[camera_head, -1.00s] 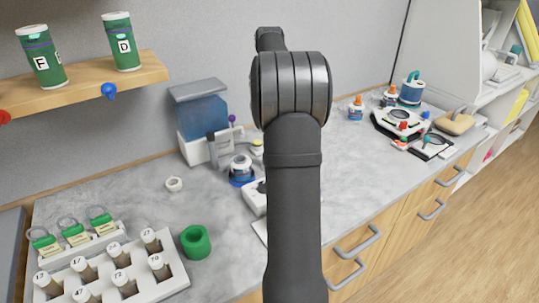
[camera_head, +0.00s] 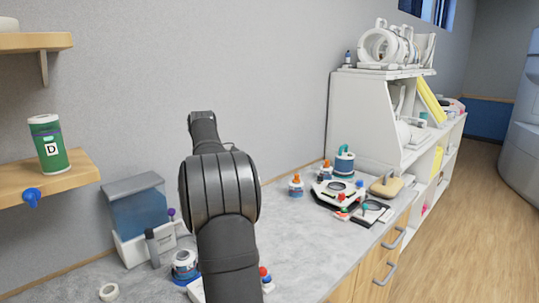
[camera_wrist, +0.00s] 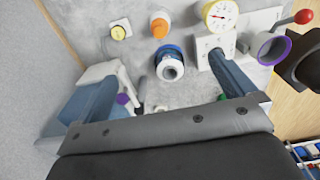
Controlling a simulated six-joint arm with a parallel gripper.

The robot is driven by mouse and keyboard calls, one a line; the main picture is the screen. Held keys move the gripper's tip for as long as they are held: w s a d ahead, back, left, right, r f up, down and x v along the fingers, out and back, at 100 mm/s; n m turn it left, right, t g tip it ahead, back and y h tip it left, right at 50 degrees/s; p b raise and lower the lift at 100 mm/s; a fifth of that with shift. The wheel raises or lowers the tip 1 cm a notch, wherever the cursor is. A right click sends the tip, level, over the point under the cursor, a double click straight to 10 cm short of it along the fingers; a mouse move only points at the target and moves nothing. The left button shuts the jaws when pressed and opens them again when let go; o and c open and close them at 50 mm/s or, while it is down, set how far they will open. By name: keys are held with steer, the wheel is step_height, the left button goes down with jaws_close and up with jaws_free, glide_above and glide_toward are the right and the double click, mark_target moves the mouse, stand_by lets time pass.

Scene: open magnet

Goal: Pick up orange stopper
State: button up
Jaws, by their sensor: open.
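In the wrist view an orange piece with a pale top (camera_wrist: 159,24), which may be the orange stopper, stands on the grey counter near the top edge. My gripper (camera_wrist: 160,64) is open and empty in that view, its two blue-grey fingers wide apart. The orange piece lies beyond the fingertips, between their lines. A blue-and-white round container (camera_wrist: 170,64) shows in the gap between the fingers. In the head view my arm hides the gripper. Two small bottles with orange tops (camera_head: 296,185) (camera_head: 325,170) stand farther right on the counter there.
A yellow-topped piece (camera_wrist: 119,32) and a white gauge block (camera_wrist: 218,20) flank the orange piece. A red-knobbed lever (camera_wrist: 298,18) and a purple ring (camera_wrist: 272,48) are at right. A blue-and-white dispenser (camera_head: 140,215) stands by the wall. The counter (camera_head: 300,235) has bare room.

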steer(key=c, duration=1.2)
steer(key=s+a+n+t, duration=0.1)
steer(key=s+n+t, duration=0.3)
steer(key=s+n, duration=0.25)
steer(key=shift+n+h, duration=0.3)
steer(key=shift+n, duration=0.05)
steer(key=shift+x, duration=8.75)
